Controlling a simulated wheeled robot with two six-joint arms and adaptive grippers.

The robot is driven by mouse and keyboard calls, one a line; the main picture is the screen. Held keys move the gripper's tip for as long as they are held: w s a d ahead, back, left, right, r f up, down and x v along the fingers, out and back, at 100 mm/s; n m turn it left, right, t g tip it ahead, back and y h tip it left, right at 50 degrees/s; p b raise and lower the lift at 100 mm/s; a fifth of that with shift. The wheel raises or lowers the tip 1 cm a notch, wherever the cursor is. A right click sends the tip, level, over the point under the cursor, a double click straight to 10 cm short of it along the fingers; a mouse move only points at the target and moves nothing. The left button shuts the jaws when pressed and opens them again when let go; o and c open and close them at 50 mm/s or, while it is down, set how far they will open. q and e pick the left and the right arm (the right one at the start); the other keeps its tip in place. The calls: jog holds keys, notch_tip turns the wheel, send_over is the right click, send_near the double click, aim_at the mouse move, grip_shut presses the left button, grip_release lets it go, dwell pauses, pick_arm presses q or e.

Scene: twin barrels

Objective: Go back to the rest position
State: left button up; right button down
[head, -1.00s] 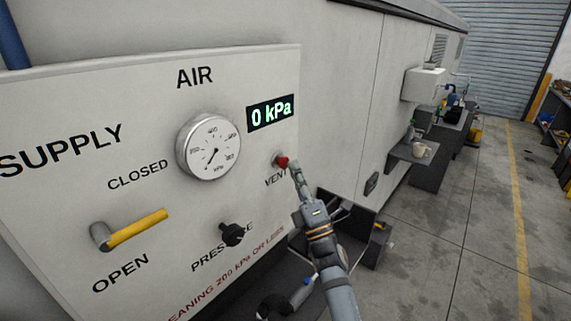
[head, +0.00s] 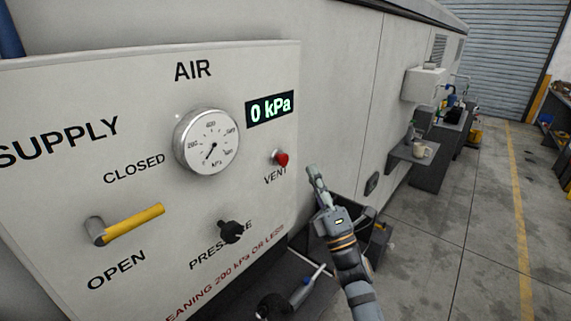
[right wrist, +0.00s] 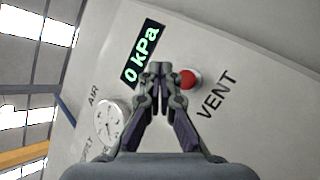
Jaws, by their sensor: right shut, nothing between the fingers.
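My right gripper (head: 314,174) is shut and empty, to the right of the red vent button (head: 282,159) and apart from it in the head view. The right wrist view shows its closed fingertips (right wrist: 160,68) in front of the panel, with the red button (right wrist: 188,79) just beside them. The air panel (head: 60,180) carries a round gauge (head: 207,141), a display (head: 271,108) reading 0 kPa, a black pressure knob (head: 231,232) and a yellow supply handle (head: 133,222) pointing right. My left gripper is not in view.
Below my right arm are a dark open bin (head: 372,243) and a tool with a blue-grey handle (head: 300,291). Farther back, a shelf holds a light mug (head: 419,150). The concrete floor (head: 470,240) on the right is clear.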

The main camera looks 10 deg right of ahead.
jog(key=s+d+f+m+g+h, duration=0.1)
jog(key=d+f+m+g+h, duration=0.35)
jog(key=f+m, duration=0.4)
jog(key=s+d+f+m+g+h, duration=0.25)
jog(key=f+m+g+h, duration=0.3)
jog(key=f, duration=0.55)
jog(key=s+f+m+g+y, duration=0.1)
jog(key=s+f+m+g, duration=0.3)
jog(key=s+f+g, duration=0.5)
jog(key=s+f+m+g+y, duration=0.1)
jog(key=s+f+m+g, duration=0.35)
jog(key=s, duration=0.85)
notch_tip(320, 180, down, 28)
jog(key=s+d+b, duration=0.1)
jog(key=d+b, duration=0.1)
jog(key=s+d+f+b, duration=0.1)
jog(key=s+f, duration=1.8)
jog(key=shift+s+f+g, duration=0.3)
jog(key=shift+f+g, duration=0.05)
